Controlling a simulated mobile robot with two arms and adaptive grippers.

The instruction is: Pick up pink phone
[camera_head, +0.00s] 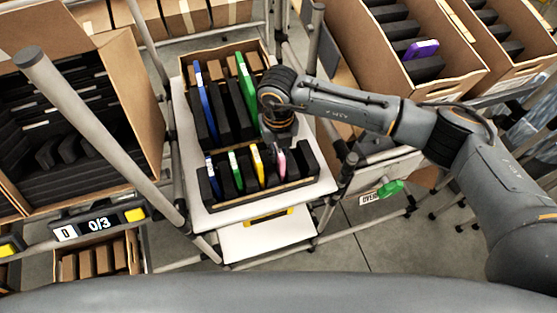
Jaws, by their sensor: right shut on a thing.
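The pink phone (281,161) stands upright in the front row of a slotted black rack (303,168) on the middle stand. My right gripper (279,146) reaches down onto it from above and is shut on its upper end. The fingertips are small and partly hidden by the gripper body. The phone's lower part is still down among the black dividers. A yellow phone (257,165) stands just left of it. A green phone (235,170) and a blue phone (213,177) stand further left. My left gripper is out of view.
Behind, a rack holds a tall blue phone (208,112) and a tall green phone (246,85). A purple phone (420,49) lies in the tilted carton at the upper right. Another carton (140,95) stands at left. Grey posts (100,135) flank the stand.

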